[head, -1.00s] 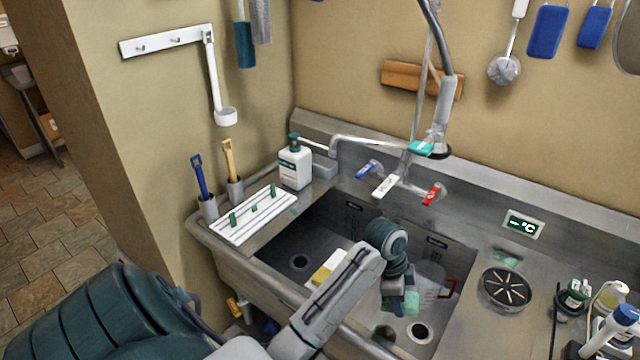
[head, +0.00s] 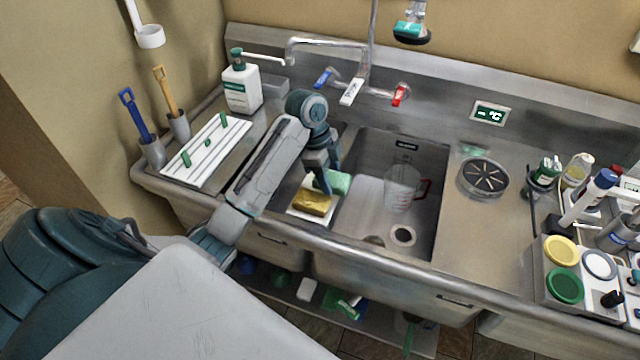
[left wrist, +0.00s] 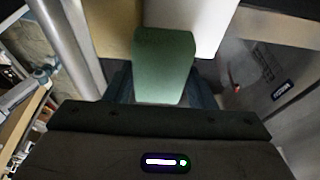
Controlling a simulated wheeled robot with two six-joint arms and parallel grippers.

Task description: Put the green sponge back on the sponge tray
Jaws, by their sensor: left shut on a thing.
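My left gripper (head: 326,184) is shut on the green sponge (head: 337,182). In the left wrist view, the green sponge (left wrist: 163,65) stands out between the fingers. The white sponge tray (head: 310,218) is at the sink's divider, between the two basins. A yellow sponge (head: 312,201) lies on its left side. The green sponge is over the tray's right or far side, beside the yellow sponge. I cannot tell whether it touches the tray. The wrist view also shows the yellow sponge (left wrist: 112,25) and the white tray (left wrist: 207,22). My right gripper is out of view.
A clear measuring jug (head: 402,187) stands in the right basin. The faucet (head: 350,65) rises behind the sink. A white ribbed rack (head: 207,150) and a soap bottle (head: 241,85) are on the left ledge. Bottles and colored lids crowd the right counter.

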